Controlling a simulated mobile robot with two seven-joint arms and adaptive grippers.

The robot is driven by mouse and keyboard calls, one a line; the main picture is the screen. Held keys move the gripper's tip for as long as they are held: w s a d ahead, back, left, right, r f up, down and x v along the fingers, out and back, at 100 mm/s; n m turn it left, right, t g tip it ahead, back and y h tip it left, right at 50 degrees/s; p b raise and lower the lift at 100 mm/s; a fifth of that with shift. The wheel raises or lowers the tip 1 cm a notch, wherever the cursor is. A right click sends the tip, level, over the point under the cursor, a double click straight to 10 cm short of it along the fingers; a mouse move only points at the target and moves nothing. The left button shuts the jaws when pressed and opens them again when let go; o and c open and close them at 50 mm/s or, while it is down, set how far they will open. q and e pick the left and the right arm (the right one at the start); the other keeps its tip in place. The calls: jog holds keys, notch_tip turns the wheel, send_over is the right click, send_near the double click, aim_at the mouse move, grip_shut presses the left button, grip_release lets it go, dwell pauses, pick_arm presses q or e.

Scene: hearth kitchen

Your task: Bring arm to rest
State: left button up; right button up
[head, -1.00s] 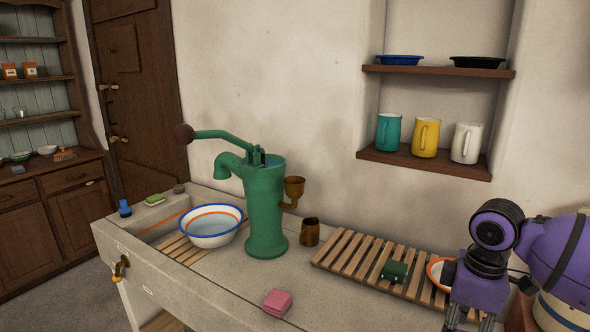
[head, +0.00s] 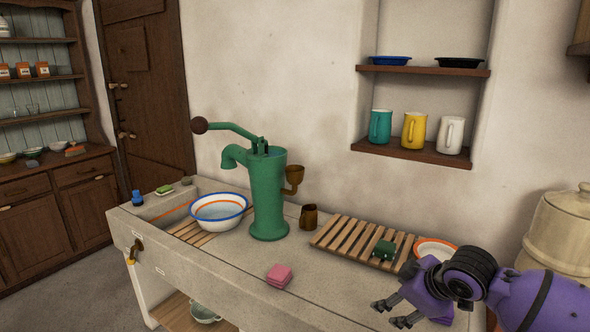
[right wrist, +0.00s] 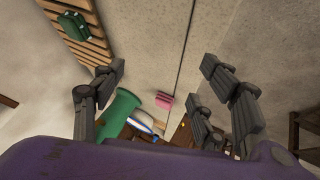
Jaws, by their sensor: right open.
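My right gripper (head: 392,313) is open and empty at the lower right of the head view, over the front part of the stone counter (head: 333,287). Its spread fingers also show in the right wrist view (right wrist: 162,65), with nothing between them that they touch. My purple right arm comes in from the right edge and covers part of the counter. My left gripper is not in view.
A pink sponge (head: 280,275), green pump (head: 268,200) and enamel basin (head: 218,212) stand left. A cream crock (head: 565,232) stands right.

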jog(key=s+a+f+m+t+y+p, duration=0.1)
jog(key=s+a+f+m+t, duration=0.1)
jog(key=s+a+f, duration=0.4)
jog(key=s+a+f+m+t+y, duration=0.1)
jog(key=s+f+t, duration=0.1)
jog(key=s+f, duration=0.35)
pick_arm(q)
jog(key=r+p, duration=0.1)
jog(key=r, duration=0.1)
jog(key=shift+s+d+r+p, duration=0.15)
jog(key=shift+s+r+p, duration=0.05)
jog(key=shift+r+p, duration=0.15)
pick_arm(e)
jog(key=s+d+f+m+h, duration=0.1)
jog(key=s+f+m, duration=0.1)
jog(key=s+f, duration=0.3)
jog(key=s+f+m+g+h, duration=0.1)
jog(key=s+f+m, duration=0.2)
jog(key=s, duration=1.1)
jog(key=s+d+f+m+g+h, duration=0.1)
jog(key=s+f+m+h, duration=0.1)
jog(key=s+f, duration=0.5)
jog(key=shift+s+d+f, duration=0.25)
jog(key=shift+s+d, duration=0.05)
jog(key=shift+s, duration=0.85)
